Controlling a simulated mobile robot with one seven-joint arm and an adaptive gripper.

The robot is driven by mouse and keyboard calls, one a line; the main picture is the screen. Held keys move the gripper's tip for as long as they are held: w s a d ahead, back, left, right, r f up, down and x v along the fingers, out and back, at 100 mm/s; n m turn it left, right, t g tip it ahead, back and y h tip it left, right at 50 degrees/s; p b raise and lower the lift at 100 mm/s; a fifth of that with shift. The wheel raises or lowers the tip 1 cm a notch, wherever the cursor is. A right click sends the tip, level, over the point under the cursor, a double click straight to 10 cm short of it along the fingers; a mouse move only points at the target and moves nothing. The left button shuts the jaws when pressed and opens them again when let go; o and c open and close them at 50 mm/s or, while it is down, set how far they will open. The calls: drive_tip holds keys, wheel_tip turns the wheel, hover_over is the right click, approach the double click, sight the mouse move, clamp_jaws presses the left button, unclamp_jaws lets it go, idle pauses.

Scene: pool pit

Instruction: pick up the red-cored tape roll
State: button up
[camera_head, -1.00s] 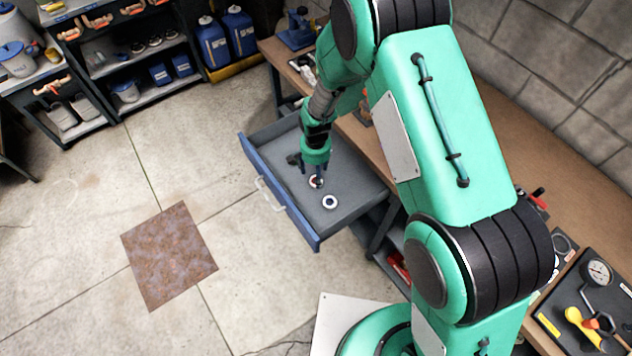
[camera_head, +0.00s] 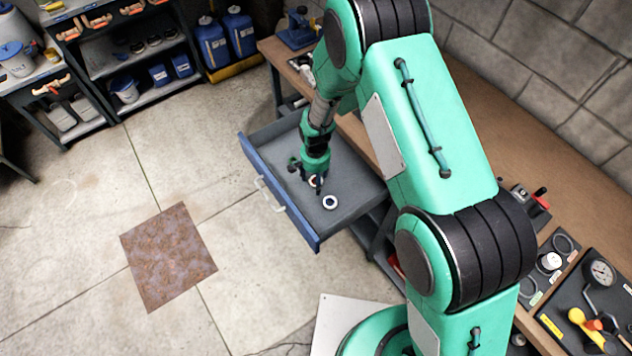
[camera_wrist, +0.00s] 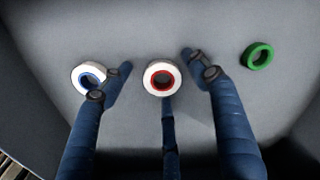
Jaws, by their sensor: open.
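The red-cored tape roll (camera_wrist: 149,77) is white with a red inner ring and lies flat in the open drawer. In the wrist view it sits between the fingers of my gripper (camera_wrist: 157,70), near their tips. The fingers are spread on its left and right, with a gap on each side, and a third finger shows just below it. In the head view my gripper (camera_head: 318,187) points down into the drawer (camera_head: 352,193), and the roll (camera_head: 312,181) is partly hidden by it.
A blue-cored white roll (camera_wrist: 79,76) lies left of the left finger, partly covered by it. A green roll (camera_wrist: 258,57) lies to the right, apart from the fingers. Drawer walls surround the rolls. The workbench (camera_head: 530,105) stands behind the drawer.

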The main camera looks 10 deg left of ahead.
drive_tip(key=c, duration=0.8)
drive_tip(key=shift+c, duration=0.2)
wheel_tip(320, 180, up, 10)
drive_tip(key=p, duration=0.1)
idle(0.6)
